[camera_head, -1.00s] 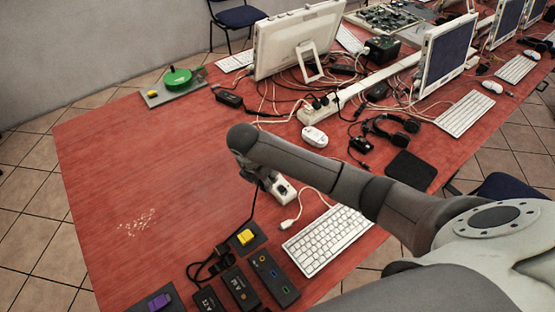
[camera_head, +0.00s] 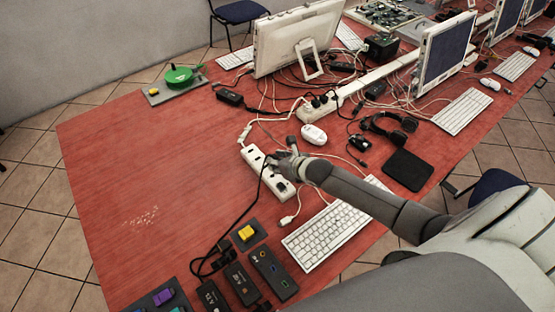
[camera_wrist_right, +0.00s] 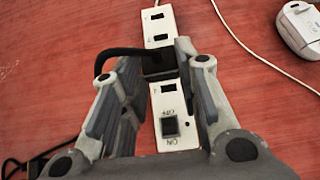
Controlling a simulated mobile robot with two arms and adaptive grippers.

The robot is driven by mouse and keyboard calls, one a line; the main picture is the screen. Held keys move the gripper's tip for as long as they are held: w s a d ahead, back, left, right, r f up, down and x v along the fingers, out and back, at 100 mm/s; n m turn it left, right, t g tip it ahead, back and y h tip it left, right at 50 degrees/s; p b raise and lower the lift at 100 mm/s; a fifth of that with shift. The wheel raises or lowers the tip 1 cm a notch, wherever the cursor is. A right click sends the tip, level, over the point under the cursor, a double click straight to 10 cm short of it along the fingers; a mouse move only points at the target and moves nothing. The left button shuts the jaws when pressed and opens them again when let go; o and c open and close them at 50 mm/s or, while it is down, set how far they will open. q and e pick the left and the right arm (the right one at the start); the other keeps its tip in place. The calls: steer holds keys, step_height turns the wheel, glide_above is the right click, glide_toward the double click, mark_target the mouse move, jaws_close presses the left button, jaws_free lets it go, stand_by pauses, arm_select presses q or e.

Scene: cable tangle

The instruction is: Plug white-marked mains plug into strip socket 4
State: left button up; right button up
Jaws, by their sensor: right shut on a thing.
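The white power strip (camera_head: 252,157) lies on the red table, and its sockets and ON/OFF switch (camera_wrist_right: 170,126) show in the right wrist view. A black plug (camera_wrist_right: 157,64) with a black cable is over the strip between the switch end and the far sockets. My right gripper (camera_wrist_right: 150,77) is shut on this plug, with one finger on each side. I cannot tell whether the plug is seated in a socket, and no white mark shows on it. In the head view my right gripper (camera_head: 272,163) is at the strip's right side. My left gripper is not in view.
A white keyboard (camera_head: 325,237) and a loose white plug (camera_head: 287,220) lie near the strip. Black boxes (camera_head: 240,284) stand at the front.

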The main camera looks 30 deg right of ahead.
steer(key=shift+f, duration=0.2)
steer(key=b, duration=0.4)
glide_above(278, 180)
step_height(278, 180, down, 4)
steer(key=shift+a+f, duration=0.1)
steer(key=shift+f, duration=0.1)
steer(key=shift+r, duration=0.2)
stand_by(0.5)
steer(key=shift+s+f+b, duration=0.1)
steer(key=shift+f+b, duration=0.7)
steer(key=shift+f, duration=0.55)
stand_by(0.3)
steer(key=o, duration=1.2)
